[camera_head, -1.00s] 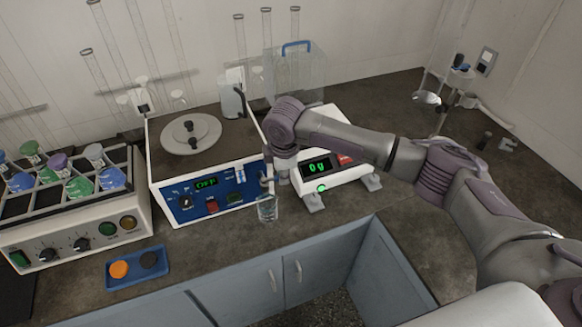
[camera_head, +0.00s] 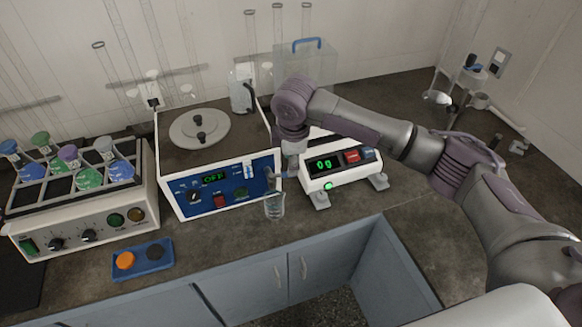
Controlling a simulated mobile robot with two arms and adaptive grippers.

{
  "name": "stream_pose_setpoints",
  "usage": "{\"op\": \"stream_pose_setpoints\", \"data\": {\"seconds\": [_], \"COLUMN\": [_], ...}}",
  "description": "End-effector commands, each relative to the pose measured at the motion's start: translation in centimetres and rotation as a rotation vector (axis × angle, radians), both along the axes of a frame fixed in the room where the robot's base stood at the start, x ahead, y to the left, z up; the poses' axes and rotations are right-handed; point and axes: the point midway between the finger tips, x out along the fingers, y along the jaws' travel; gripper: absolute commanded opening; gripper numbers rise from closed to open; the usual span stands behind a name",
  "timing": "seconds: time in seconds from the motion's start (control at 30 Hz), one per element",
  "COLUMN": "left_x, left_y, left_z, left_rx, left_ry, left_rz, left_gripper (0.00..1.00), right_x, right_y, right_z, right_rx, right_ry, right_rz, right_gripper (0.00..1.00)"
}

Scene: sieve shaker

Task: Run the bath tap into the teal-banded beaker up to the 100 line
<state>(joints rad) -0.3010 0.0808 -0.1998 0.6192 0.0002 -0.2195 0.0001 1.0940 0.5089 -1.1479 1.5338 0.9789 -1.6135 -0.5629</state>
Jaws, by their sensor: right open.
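The clear beaker (camera_head: 275,206) stands upright at the front right corner of the water bath (camera_head: 178,197), below the bath tap (camera_head: 280,174). Its teal band and its 100 line are too small to make out, and I cannot tell its water level. My right gripper (camera_head: 291,170) is open and points down beside the tap, above and slightly right of the beaker. I cannot tell whether it touches the tap. The bath's display reads OFF. My left gripper is out of view.
A balance (camera_head: 340,172) reading 0 g stands right of the beaker, partly behind my arm. A rack of flasks (camera_head: 82,215) on a shaker is at the left. A blue tray (camera_head: 143,262) with orange and dark discs lies in front. The counter's front edge is close to the beaker.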

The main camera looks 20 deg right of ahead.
Motion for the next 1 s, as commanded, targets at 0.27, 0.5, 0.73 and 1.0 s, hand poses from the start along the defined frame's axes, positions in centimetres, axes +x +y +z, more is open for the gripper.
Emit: {"op": "stream_pose_setpoints", "data": {"seconds": [0.27,0.5,0.73,1.0], "left_x": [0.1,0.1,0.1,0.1], "left_y": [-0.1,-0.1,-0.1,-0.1], "left_z": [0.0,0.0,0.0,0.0], "left_rx": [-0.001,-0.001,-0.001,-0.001], "left_ry": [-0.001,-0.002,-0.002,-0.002], "left_rz": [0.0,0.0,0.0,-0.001], "left_gripper": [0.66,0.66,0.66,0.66], "right_x": [-1.0,-1.4,-1.4,-1.4], "right_y": [0.2,0.2,0.2,0.2], "right_z": [5.4,7.0,7.1,7.0], "right_rx": [0.002,0.001,0.001,0.001], "right_ry": [-0.002,0.0,0.0,0.0], "right_rz": [0.001,0.0,0.0,0.0], "right_gripper": [0.42,0.42,0.42,0.42]}}
